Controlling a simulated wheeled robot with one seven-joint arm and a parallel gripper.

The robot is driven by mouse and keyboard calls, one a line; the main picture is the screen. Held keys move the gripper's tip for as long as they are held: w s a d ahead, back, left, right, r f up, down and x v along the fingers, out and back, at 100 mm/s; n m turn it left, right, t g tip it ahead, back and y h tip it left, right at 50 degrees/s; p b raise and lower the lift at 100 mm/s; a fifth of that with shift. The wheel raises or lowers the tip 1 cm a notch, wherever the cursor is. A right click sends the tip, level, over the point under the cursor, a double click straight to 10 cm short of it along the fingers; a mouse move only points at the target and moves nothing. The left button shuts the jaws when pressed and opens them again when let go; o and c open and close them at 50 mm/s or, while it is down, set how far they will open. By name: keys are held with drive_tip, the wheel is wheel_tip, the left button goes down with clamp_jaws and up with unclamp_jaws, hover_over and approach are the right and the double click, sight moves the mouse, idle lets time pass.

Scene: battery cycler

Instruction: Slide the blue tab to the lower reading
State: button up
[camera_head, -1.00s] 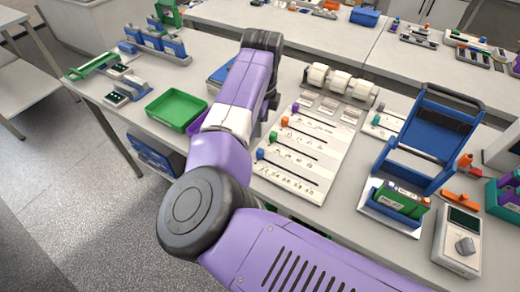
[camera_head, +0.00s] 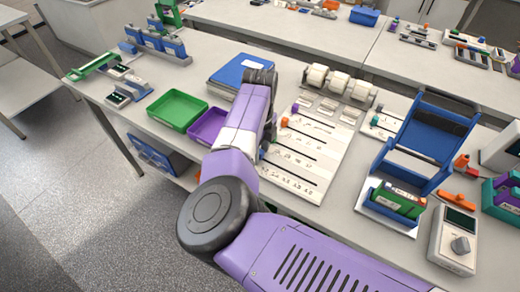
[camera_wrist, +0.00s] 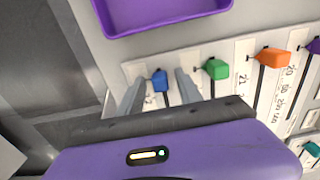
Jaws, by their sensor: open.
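The blue tab (camera_wrist: 160,80) sits at one end of its slot on the white slider board (camera_head: 325,165). In the wrist view, the two fingers of my gripper (camera_wrist: 159,76) stand on either side of the tab, open, with visible gaps. Whether the fingertips are down at tab height I cannot tell. The slot runs from the tab towards my gripper's body, which hides most of it and its printed readings.
A green tab (camera_wrist: 216,69) stands close to the right finger; orange (camera_wrist: 270,57) and purple tabs lie further right. A purple tray (camera_wrist: 165,12) lies beyond the board's edge. A green tray (camera_head: 177,110) and blue binder (camera_head: 240,72) are left of the board in the head view.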

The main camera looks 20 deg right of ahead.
drive_tip(key=shift+c, duration=0.4)
clamp_jaws()
idle(1.1)
